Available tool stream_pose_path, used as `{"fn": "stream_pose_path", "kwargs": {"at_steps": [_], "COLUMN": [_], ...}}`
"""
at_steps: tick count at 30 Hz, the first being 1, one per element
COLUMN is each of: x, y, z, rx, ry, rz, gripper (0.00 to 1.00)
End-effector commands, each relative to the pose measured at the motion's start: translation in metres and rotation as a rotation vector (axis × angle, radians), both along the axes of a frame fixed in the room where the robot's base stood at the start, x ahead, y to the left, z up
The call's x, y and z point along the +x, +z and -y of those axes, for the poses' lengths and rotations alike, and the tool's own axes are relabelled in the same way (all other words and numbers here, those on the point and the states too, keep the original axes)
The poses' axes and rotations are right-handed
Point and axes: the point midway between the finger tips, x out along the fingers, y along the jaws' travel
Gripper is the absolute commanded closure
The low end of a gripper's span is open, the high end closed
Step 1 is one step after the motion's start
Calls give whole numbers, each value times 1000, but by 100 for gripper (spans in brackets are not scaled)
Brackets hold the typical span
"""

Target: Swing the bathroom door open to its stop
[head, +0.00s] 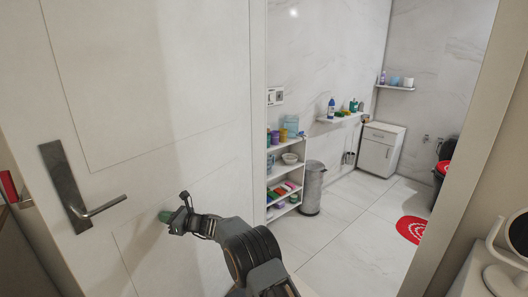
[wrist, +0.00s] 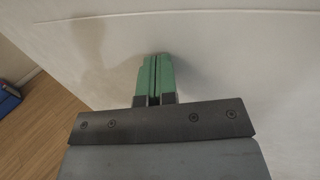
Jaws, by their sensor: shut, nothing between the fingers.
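The bathroom door (head: 150,110) is a white panel door on the left of the head view, standing partly open with the doorway visible to its right. Its metal lever handle (head: 100,207) sits on a dark plate at the left. My gripper (head: 166,216) is to the right of the handle, in front of the door's face. In the wrist view, the green fingertips (wrist: 155,75) are shut together with nothing between them and point at the white door surface (wrist: 230,50). They are very close to the door; I cannot tell whether they touch it.
Through the doorway stand a shelf unit (head: 285,178) with bottles and towels, a grey bin (head: 312,188) and a white cabinet (head: 381,150). A red mat (head: 411,229) lies on the tiled floor (head: 345,225), which is largely clear. A round mirror (head: 510,238) stands at the right edge.

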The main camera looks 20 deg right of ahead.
Motion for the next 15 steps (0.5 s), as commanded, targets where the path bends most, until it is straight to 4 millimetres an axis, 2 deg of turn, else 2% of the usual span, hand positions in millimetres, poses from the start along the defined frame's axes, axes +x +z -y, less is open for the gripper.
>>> {"fn": "stream_pose_path", "kwargs": {"at_steps": [15], "x": [20], "y": [-1], "z": [-20], "rx": [-1], "ry": [1], "rz": [0], "gripper": [100]}}
